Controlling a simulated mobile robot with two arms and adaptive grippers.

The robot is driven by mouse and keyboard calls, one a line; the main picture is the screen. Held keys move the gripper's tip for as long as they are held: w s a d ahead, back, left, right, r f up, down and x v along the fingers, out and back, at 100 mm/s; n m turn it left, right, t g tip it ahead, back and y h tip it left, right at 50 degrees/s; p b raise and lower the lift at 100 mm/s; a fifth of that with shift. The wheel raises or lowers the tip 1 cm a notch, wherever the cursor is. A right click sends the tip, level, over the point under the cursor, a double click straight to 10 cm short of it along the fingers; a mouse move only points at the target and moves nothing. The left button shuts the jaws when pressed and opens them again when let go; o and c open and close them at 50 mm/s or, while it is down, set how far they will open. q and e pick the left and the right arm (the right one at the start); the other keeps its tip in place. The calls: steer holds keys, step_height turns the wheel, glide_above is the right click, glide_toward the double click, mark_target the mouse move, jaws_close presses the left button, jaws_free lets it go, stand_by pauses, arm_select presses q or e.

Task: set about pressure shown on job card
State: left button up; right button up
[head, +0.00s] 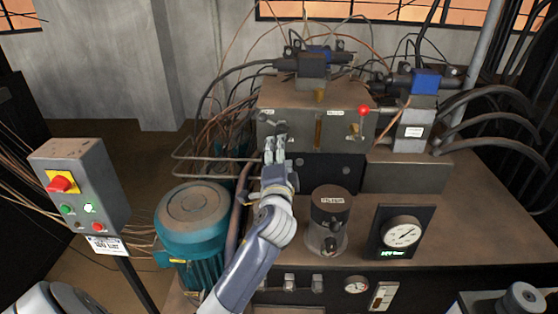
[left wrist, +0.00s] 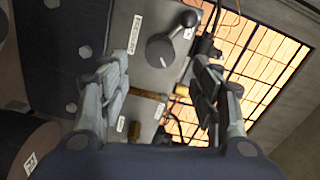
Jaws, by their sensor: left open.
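The job card (head: 106,246) is a white label under the control box at left; its figure looks like a value in bar, too small to read surely. A large round gauge (head: 402,232) stands at right, with a small green readout (head: 396,253) below it. My left gripper (head: 274,148) is raised in front of the metal block (head: 335,102). It is open and empty. In the left wrist view, a grey knob with a dark-tipped handle (left wrist: 162,50) lies beyond and between the open fingertips (left wrist: 160,85), apart from them.
A red-ball lever (head: 363,112) stands right of the block's front. A teal motor (head: 193,235) is left of my arm, and a dark capped cylinder (head: 330,215) is right of it. Hoses and cables crowd the right side. The control box (head: 80,185) has a red button.

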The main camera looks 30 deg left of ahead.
arm_select(q)
steer(key=shift+v, duration=1.1)
